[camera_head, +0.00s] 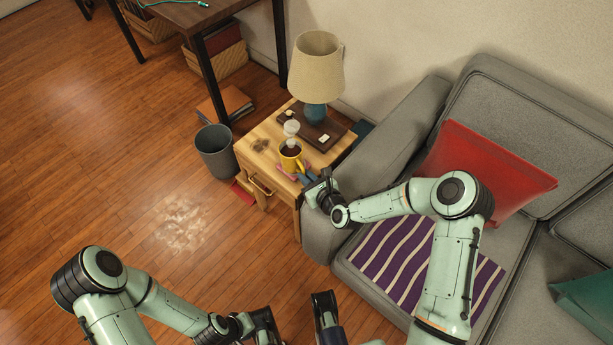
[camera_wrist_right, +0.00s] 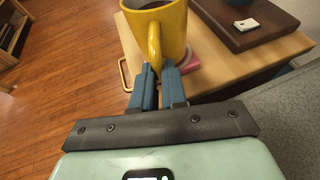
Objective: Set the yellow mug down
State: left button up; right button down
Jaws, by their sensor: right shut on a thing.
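The yellow mug (camera_head: 291,162) with dark contents is upright at the wooden side table, over a pinkish-red coaster (camera_wrist_right: 190,63). In the right wrist view the mug (camera_wrist_right: 172,32) has its handle toward me. My right gripper (camera_head: 309,180) is shut on the handle, and its blue fingers (camera_wrist_right: 158,85) show just below the mug. The mug covers part of the coaster; I cannot tell whether its base touches it. Dark parts of my left gripper (camera_head: 293,318) are at the bottom edge, away from the table; its jaw state is unclear.
The side table (camera_head: 257,146) also holds a lamp (camera_head: 316,68), a dark tray (camera_head: 333,138) and a whitish glass-like item (camera_head: 291,128) close behind the mug. A grey bin (camera_head: 216,152) stands left of it, a grey sofa (camera_head: 372,160) right. Floor at left is largely clear.

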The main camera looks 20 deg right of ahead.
pick_arm(q)
jog(key=shift+f, duration=0.15)
pick_arm(e)
jog(key=shift+f, duration=0.1)
jog(key=c, duration=1.1)
grip_release()
jog(key=shift+f, duration=0.1)
jog(key=p+v, duration=0.2)
jog(key=v, duration=1.1)
jog(key=shift+s, duration=0.15)
pick_arm(q)
jog(key=shift+s+d+r, duration=0.1)
jog(key=shift+s+r, duration=0.15)
jog(key=shift+r, duration=0.4)
jog(key=shift+s+r, duration=0.25)
jog(key=shift+r, duration=0.35)
jog(key=shift+s, duration=0.15)
pick_arm(e)
jog(key=shift+s, duration=0.1)
